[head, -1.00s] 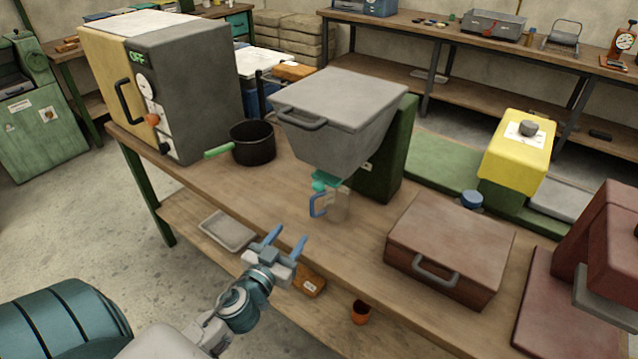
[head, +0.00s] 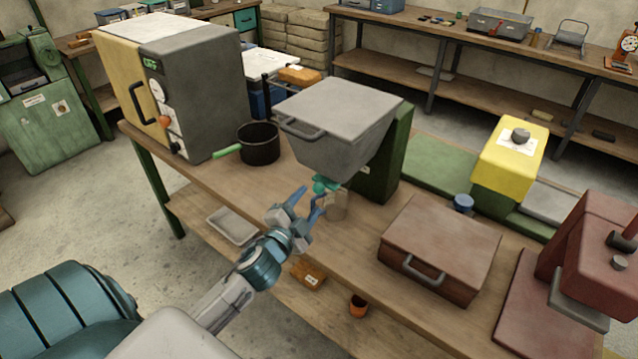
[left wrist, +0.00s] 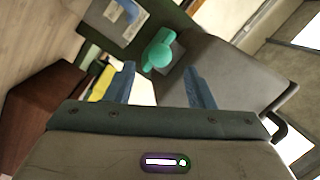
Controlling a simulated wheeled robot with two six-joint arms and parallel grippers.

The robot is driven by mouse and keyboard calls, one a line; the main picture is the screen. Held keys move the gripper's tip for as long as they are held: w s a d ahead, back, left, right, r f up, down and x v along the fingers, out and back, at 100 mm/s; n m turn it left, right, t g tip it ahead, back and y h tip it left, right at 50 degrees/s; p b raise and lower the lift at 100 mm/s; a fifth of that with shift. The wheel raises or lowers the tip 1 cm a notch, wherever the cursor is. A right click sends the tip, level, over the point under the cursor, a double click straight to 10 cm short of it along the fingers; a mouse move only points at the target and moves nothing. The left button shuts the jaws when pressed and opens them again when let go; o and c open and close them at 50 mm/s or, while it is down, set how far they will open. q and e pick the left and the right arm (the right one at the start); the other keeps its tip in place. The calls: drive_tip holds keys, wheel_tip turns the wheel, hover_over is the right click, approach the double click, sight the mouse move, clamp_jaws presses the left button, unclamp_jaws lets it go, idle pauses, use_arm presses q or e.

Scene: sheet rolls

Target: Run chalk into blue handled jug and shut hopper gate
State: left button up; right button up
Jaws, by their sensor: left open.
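The grey hopper (head: 338,125) stands on the bench, its lid down, held by a green stand. Its teal gate (head: 322,184) sits under the spout; the teal part also shows in the left wrist view (left wrist: 160,50). The clear jug (head: 338,206) stands upright on the bench below the gate. Its blue handle is partly covered by my gripper in the head view and shows at the top of the left wrist view (left wrist: 130,9). I cannot tell what is in the jug. My left gripper (head: 307,193) is open and empty, just short of the gate and jug handle. My right gripper is out of view.
A black pan (head: 259,144) with a green handle and a large oven-like box (head: 185,85) stand left of the hopper. A brown case (head: 440,250) lies to the right. A grey tray (head: 232,226) lies on the lower shelf. The bench front is clear.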

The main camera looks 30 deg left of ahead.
sight(316, 191)
use_arm(q)
drive_tip(key=w, duration=0.2)
drive_tip(key=w+p, duration=0.2)
drive_tip(key=w, duration=0.1)
drive_tip(key=shift+w+a+r, duration=0.1)
drive_tip(key=shift+w+a, duration=0.2)
drive_tip(key=shift+w, duration=0.6)
drive_tip(key=shift+a, duration=0.1)
clamp_jaws()
